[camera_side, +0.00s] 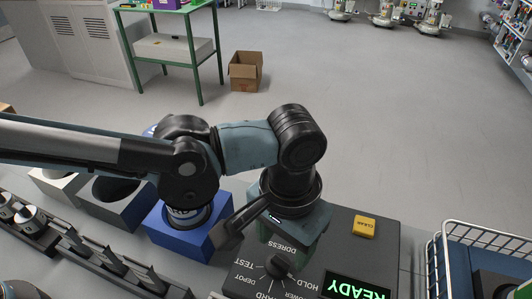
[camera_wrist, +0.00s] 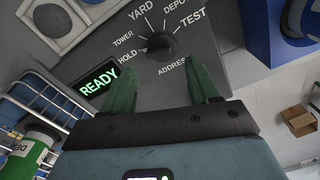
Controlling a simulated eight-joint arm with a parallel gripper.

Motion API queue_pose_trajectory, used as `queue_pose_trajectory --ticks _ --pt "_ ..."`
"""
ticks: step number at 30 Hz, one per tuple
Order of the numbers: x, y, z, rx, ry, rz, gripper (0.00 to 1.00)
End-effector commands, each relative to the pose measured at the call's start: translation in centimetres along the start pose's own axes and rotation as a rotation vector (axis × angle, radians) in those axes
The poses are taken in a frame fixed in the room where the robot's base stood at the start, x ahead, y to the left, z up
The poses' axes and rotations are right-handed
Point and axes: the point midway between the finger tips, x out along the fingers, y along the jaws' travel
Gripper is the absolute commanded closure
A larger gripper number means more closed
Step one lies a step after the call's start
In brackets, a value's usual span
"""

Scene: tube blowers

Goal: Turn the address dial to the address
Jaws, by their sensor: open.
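The address dial (camera_side: 279,267) is a small dark knob on the dark control panel (camera_side: 350,244), ringed by the words HOLD, TOWER, YARD, DEPOT, TEST and ADDRESS. It also shows in the wrist view (camera_wrist: 161,45), beyond my fingertips. I cannot tell for sure which word the knob points at. The lit display (camera_side: 356,287) reads READY in green; it also shows in the wrist view (camera_wrist: 99,81). My gripper (camera_wrist: 163,75) is open and empty, its two green fingers apart and short of the dial. In the side view my arm hides part of the ADDRESS label.
A yellow button (camera_side: 364,227) sits on the panel right of my gripper. A blue tube station (camera_side: 167,237) stands left of the panel. A white wire basket (camera_side: 486,237) stands at the right, with a green-and-white canister (camera_wrist: 37,148) by it in the wrist view.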

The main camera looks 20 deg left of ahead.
Motion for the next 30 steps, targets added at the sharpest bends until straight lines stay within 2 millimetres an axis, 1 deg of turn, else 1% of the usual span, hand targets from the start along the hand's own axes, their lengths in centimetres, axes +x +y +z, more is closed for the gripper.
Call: queue_pose_trajectory --ticks 1,3,7,12,19,20,30 --pt "0.8 0.0 0.0 0.000 0.000 0.000 0.40" --pt "1.8 0.0 0.0 0.000 0.000 0.000 0.40" --pt "3.0 0.0 0.0 0.000 0.000 0.000 0.40" --pt "3.6 0.0 0.0 0.000 0.000 0.000 0.40" --pt "3.7 0.0 0.0 0.000 0.000 0.000 0.40" --pt "3.7 0.0 0.0 0.000 0.000 0.000 0.43" --pt "3.6 0.0 0.0 0.000 0.000 0.000 0.95"
